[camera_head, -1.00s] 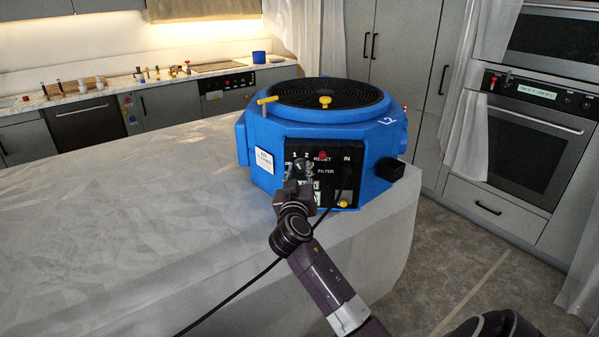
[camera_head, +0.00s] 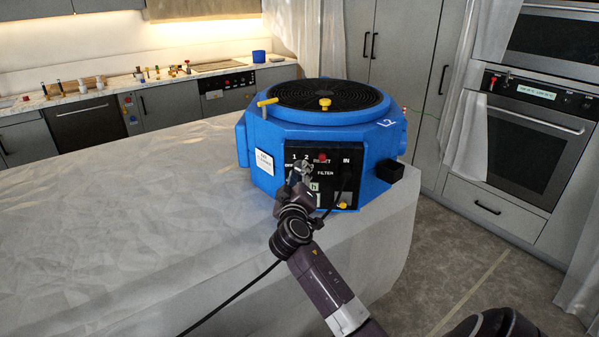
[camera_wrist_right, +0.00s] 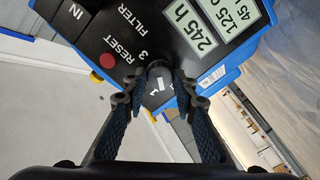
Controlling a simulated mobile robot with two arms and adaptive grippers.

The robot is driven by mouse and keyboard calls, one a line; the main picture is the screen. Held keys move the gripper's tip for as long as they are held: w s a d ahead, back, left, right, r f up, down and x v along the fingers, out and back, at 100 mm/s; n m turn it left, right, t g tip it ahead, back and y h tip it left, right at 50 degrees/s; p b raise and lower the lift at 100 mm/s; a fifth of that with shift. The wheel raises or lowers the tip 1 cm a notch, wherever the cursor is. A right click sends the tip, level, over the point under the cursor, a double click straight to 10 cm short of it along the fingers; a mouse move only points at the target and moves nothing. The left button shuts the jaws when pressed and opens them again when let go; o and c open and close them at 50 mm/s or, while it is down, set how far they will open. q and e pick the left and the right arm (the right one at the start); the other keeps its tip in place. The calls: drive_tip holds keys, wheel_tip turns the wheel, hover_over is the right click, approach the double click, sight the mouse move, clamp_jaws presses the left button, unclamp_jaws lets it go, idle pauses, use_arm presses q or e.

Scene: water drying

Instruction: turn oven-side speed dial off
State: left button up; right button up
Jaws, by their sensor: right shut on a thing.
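A blue air machine (camera_head: 375,140) with a round black grille on top stands on the covered table. Its black control panel (camera_head: 325,170) faces me, with a red reset button, printed numbers and displays. My right gripper (camera_head: 303,172) is at the upper left of this panel, in front of the speed dial. In the right wrist view the dark speed dial (camera_wrist_right: 157,67) is between the two fingertips of my right gripper (camera_wrist_right: 158,80), which is shut on it. The fingers partly hide the dial and its markings. The red reset button (camera_wrist_right: 107,61) is beside the left finger. My left gripper is not in view.
A black cable (camera_head: 235,293) runs across the front of the table below my arm. The white-covered table (camera_head: 130,220) is clear to the left. An oven (camera_head: 545,130) is in the wall cabinets at the right, and a cluttered counter (camera_head: 110,90) is at the back left.

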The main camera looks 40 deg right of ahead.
drive_tip(key=n+p, duration=0.1)
drive_tip(key=n, duration=0.2)
drive_tip(key=shift+n, duration=0.3)
drive_tip(key=shift+a+n+p, duration=0.1)
drive_tip(key=shift+n+p, duration=0.45)
drive_tip(key=shift+n, duration=0.65)
drive_tip(key=shift+f, duration=0.15)
drive_tip(key=o, duration=0.9)
drive_tip(key=shift+c, duration=0.2)
drive_tip(key=o, duration=0.3)
drive_tip(key=shift+a, duration=0.1)
drive_tip(key=v, duration=1.2)
drive_tip(key=shift+w, duration=0.1)
